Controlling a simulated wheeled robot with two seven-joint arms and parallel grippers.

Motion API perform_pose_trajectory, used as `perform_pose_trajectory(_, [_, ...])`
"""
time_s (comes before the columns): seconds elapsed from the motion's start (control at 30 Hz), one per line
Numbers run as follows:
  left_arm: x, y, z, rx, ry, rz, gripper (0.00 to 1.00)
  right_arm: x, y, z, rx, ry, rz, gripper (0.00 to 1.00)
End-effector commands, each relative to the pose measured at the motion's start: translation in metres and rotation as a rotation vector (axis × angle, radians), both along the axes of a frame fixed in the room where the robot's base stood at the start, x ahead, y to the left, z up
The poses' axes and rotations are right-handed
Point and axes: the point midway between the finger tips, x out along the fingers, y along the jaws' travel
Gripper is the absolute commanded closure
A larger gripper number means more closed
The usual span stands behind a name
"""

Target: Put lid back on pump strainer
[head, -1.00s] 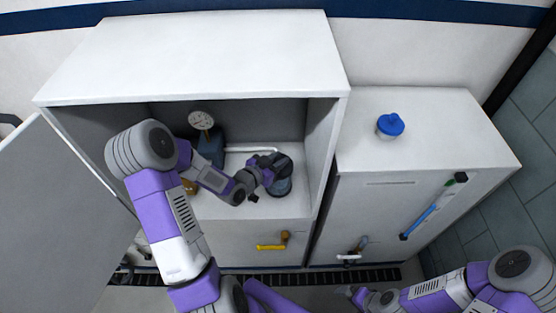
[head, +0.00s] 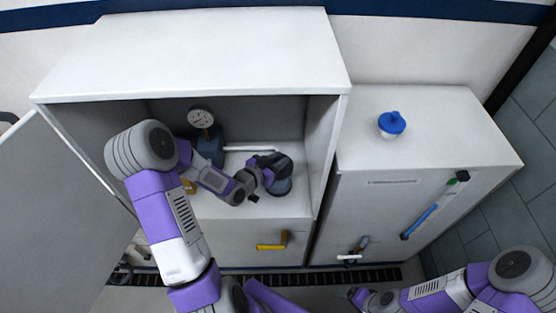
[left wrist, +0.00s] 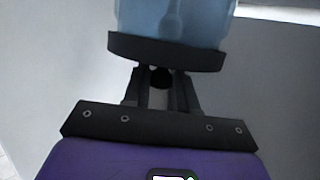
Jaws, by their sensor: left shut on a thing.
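The pump strainer (head: 282,187) stands inside the open cabinet, at the right of its floor. It has a bluish see-through bowl (left wrist: 172,18) and a dark round lid (left wrist: 165,52) at the bowl's end. My left gripper (head: 268,171) is at the strainer. In the left wrist view its fingers (left wrist: 161,80) are shut on a dark knob on the lid. The lid looks flush with the bowl, but I cannot tell whether it is seated. My arm and gripper hide part of the strainer. My right gripper (head: 356,294) is low in front of the cabinets; its fingers are too small to read.
A pump with a round white gauge (head: 201,118) stands left of the strainer, with a white pipe (head: 240,149) behind. A blue-topped container (head: 392,124) stands on the right cabinet (head: 440,120). An open door (head: 60,200) is at left.

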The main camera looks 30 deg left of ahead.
Motion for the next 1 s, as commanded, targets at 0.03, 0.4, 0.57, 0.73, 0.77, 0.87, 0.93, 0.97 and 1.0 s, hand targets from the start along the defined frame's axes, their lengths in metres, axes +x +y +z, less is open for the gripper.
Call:
perform_pose_trajectory(0.03, [0.0001, 0.0000, 0.0003, 0.000, -0.001, 0.000, 1.00, 0.0000, 0.0001, 0.0001, 0.000, 0.000, 0.000, 0.07])
perform_pose_trajectory(0.4, [0.0001, -0.0001, -0.0012, 0.000, -0.001, 0.000, 1.00, 0.0000, 0.0000, -0.0014, 0.000, 0.000, 0.000, 0.07])
perform_pose_trajectory(0.57, [0.0002, -0.0001, -0.0033, 0.000, -0.001, 0.000, 1.00, 0.0001, 0.0000, -0.0034, 0.000, 0.000, 0.000, 0.07])
perform_pose_trajectory(0.73, [0.0002, -0.0001, -0.0053, 0.000, -0.001, 0.000, 1.00, 0.0001, 0.0000, -0.0055, 0.000, 0.000, 0.000, 0.07])
perform_pose_trajectory(0.77, [0.0002, -0.0001, -0.0056, 0.000, -0.001, 0.000, 1.00, 0.0000, -0.0001, -0.0059, 0.000, 0.000, 0.000, 0.07])
perform_pose_trajectory(0.87, [0.0001, -0.0001, -0.0068, 0.000, -0.001, 0.000, 1.00, 0.0000, 0.0000, -0.0071, 0.000, 0.000, 0.000, 0.07])
perform_pose_trajectory(0.93, [0.0002, -0.0001, -0.0067, 0.000, -0.001, 0.000, 0.69, 0.0000, 0.0000, -0.0071, 0.000, 0.000, 0.000, 0.07])
perform_pose_trajectory(0.97, [0.0001, -0.0001, -0.0065, 0.000, -0.001, 0.000, 0.65, 0.0000, 0.0000, -0.0068, 0.000, 0.000, 0.000, 0.07])
perform_pose_trajectory(1.0, [0.0001, -0.0001, -0.0065, 0.000, -0.001, 0.000, 0.58, 0.0000, 0.0000, -0.0067, 0.000, 0.000, 0.000, 0.07])
